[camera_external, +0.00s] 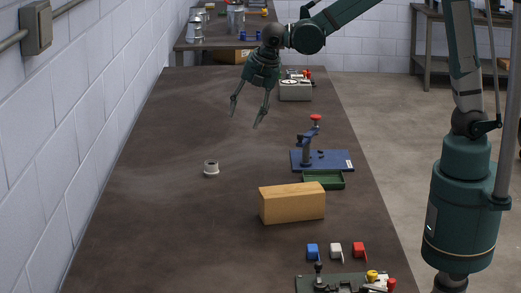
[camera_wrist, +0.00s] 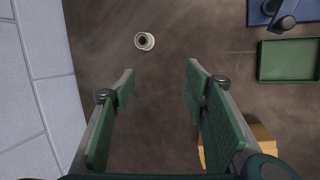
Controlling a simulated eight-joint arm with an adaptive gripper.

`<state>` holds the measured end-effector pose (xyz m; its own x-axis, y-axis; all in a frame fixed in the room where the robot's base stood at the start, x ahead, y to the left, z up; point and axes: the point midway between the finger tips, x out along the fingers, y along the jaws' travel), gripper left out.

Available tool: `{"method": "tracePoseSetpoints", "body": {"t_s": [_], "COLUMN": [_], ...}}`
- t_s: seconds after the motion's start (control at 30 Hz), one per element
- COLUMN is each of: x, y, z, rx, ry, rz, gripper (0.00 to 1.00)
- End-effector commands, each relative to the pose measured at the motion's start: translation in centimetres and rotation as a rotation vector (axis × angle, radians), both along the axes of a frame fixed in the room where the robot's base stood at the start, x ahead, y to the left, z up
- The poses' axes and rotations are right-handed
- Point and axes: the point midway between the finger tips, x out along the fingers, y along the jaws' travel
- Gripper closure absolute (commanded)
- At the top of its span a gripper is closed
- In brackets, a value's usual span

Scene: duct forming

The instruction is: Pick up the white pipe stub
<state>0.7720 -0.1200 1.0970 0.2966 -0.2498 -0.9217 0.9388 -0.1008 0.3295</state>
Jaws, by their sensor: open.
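The white pipe stub (camera_external: 211,168) stands alone on the dark table, left of the wooden block in the external view. It is a short flanged ring with an open top. In the wrist view the stub (camera_wrist: 144,41) lies ahead of the fingertips, at upper left of centre. My gripper (camera_external: 248,109) hangs well above the table, behind and to the right of the stub in the external view. Its fingers (camera_wrist: 160,85) are spread wide with nothing between them.
A wooden block (camera_external: 292,203), a green tray (camera_external: 323,180) and a blue-based fixture (camera_external: 321,160) stand right of the stub. Blue, white and red pieces (camera_external: 336,250) sit near the front. The grey wall (camera_wrist: 35,85) borders the table's left side. The table around the stub is clear.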

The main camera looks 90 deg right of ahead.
Motion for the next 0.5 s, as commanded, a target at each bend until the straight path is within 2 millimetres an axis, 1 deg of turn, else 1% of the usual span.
{"method": "tracePoseSetpoints", "body": {"t_s": [0.03,0.2,0.5], "x": [0.9,3.2,7.0], "y": [-0.4,-1.5,-3.5], "z": [-0.7,-2.9,-7.4], "rx": [-0.014,-0.061,-0.137], "ry": [0.015,0.067,0.165], "rz": [0.024,0.116,0.277], "gripper": [0.55,0.55,0.55]}}
